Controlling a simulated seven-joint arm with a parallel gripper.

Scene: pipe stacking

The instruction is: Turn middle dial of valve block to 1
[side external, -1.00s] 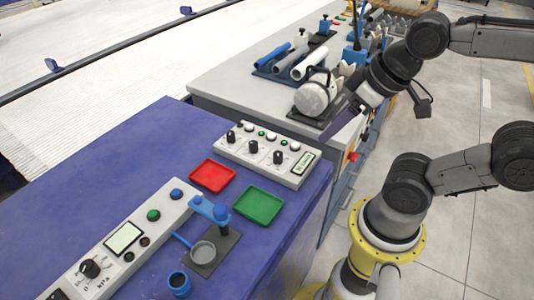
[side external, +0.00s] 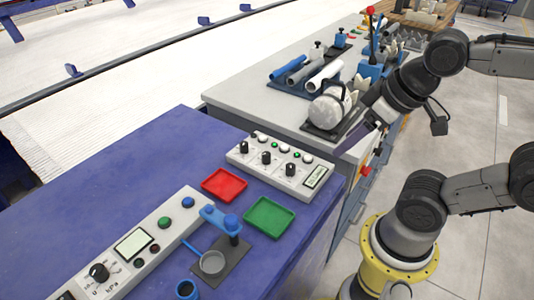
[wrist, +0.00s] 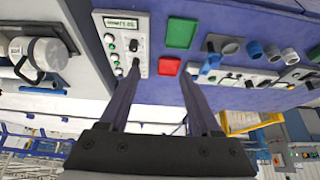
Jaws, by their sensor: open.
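The valve block is a white panel (side external: 277,163) with three black dials in a row, small buttons and lights, and a display at its right end. It lies on the blue bench in the side view. Its middle dial (side external: 266,158) is too small for me to read its setting. In the wrist view the block (wrist: 119,28) is at the upper left, partly behind one finger. My gripper (wrist: 160,73) is open and empty, its two long fingers apart. In the side view it is up and right of the block, beyond its display end, clear of the dials.
Red (side external: 225,185) and green (side external: 270,217) trays lie in front of the block. A longer control panel (side external: 132,244) and a blue post fixture (side external: 222,222) stand nearer. A silver round vessel (side external: 327,111) and pipes (side external: 323,75) sit on the grey bench close to my gripper.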

